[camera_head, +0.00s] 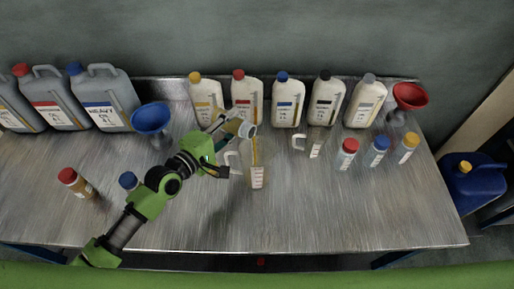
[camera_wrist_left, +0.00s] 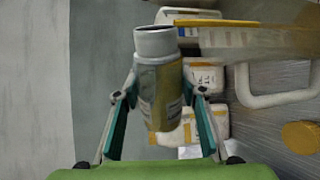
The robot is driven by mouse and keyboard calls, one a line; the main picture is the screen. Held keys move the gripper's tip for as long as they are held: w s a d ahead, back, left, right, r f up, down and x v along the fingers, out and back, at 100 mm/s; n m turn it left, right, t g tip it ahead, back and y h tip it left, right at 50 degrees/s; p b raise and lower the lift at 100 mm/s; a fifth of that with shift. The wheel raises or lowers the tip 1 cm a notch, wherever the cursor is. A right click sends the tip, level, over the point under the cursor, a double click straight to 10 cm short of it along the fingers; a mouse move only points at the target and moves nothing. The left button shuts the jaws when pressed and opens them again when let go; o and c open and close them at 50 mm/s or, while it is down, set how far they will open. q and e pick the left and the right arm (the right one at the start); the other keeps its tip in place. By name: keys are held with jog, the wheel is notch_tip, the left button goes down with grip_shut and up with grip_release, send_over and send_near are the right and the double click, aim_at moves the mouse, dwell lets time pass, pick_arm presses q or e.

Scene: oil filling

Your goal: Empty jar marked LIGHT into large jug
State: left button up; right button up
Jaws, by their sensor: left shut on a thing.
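My left gripper (camera_head: 222,140) is shut on a small jar (camera_head: 234,125) with a yellowish label, and holds it tipped above the table. The jar's lettering cannot be read. In the left wrist view the jar (camera_wrist_left: 160,90) sits between the two fingers (camera_wrist_left: 162,112), its grey-rimmed mouth open. A thin yellow stream runs from the mouth, falling into the large clear jug (camera_head: 257,180) below. The jug stands upright with its handle on the left; the handle also shows in the left wrist view (camera_wrist_left: 275,100). My right gripper is not in view.
Several bottles (camera_head: 285,103) line the back. A smaller clear jug (camera_head: 315,146) stands right of the large one. Red-, blue- and yellow-capped jars (camera_head: 375,153) stand farther right. A blue funnel (camera_head: 151,118) stands at left, a red funnel (camera_head: 409,96) at right. The front table (camera_head: 340,215) is clear.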

pick_arm(q)
jog(key=shift+s+d+f+m+y+p, duration=0.1)
jog(key=shift+f+m+y+p, duration=0.15)
jog(key=shift+m, duration=0.35)
jog(key=shift+s+d+f+m+y+p, duration=0.15)
jog(key=shift+m+p, duration=0.15)
jog(key=shift+m, duration=0.3)
dwell(1.0)
jog(key=shift+s+d+r+m+t+p, duration=0.15)
jog(key=shift+r+m+p, duration=0.2)
jog(key=shift+m+p, duration=0.25)
jog(key=shift+d+r+m+t+p, duration=0.15)
jog(key=shift+r+m+p, duration=0.2)
jog(key=shift+p, duration=0.4)
jog(key=shift+c, duration=0.2)
dwell(0.3)
jog(key=shift+f, duration=0.1)
